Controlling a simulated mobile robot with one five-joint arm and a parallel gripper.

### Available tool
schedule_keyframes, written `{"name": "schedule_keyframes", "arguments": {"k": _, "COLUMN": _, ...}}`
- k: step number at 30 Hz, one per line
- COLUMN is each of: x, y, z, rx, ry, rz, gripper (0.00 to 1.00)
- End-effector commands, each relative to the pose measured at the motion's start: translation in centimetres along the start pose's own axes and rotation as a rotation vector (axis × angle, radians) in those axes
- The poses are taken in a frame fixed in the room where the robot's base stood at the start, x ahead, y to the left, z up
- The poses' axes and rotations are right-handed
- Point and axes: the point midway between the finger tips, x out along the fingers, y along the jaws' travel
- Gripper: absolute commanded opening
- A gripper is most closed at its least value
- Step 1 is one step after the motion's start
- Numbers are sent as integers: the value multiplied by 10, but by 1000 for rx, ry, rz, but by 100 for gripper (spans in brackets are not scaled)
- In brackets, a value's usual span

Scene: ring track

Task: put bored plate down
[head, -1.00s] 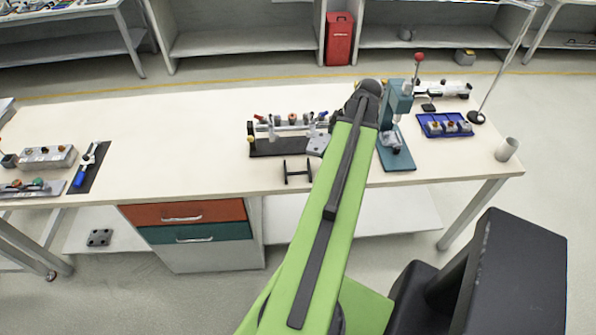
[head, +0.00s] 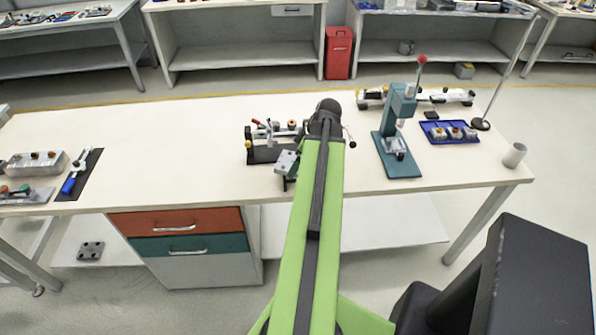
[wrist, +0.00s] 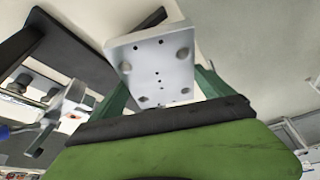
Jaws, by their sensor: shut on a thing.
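The bored plate (wrist: 152,62) is a light grey block with several holes, held between the green fingers of my gripper (wrist: 160,85) in the wrist view. In the head view the plate (head: 287,162) is tilted at the left of my arm's end, over the worktable (head: 220,175). I cannot tell whether plate and stand touch. My gripper's fingers are mostly hidden in the head view.
A black-based clamp fixture (head: 262,153) stands close behind and left of the plate. A teal press (head: 402,150) and a blue tray (head: 450,132) are on the right. Another dark holed plate (head: 90,251) lies on the lower shelf.

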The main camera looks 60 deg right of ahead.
Motion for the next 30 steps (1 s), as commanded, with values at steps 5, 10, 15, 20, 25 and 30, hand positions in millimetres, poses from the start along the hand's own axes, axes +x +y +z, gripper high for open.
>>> {"name": "schedule_keyframes", "arguments": {"k": 5, "x": 24, "y": 0, "z": 10, "rx": 0, "ry": 1, "rz": 0, "gripper": 18}}
{"name": "schedule_keyframes", "arguments": {"k": 10, "x": 39, "y": 0, "z": 17, "rx": 0, "ry": 1, "rz": 0, "gripper": 18}}
{"name": "schedule_keyframes", "arguments": {"k": 15, "x": 36, "y": 0, "z": 15, "rx": 0, "ry": 1, "rz": 0, "gripper": 18}}
{"name": "schedule_keyframes", "arguments": {"k": 20, "x": 39, "y": 0, "z": 18, "rx": 1, "ry": 1, "rz": 0, "gripper": 18}}
{"name": "schedule_keyframes", "arguments": {"k": 25, "x": 38, "y": 0, "z": 17, "rx": 1, "ry": 0, "rz": 1, "gripper": 100}}
{"name": "schedule_keyframes", "arguments": {"k": 30, "x": 37, "y": 0, "z": 17, "rx": 1, "ry": 0, "rz": 1, "gripper": 100}}
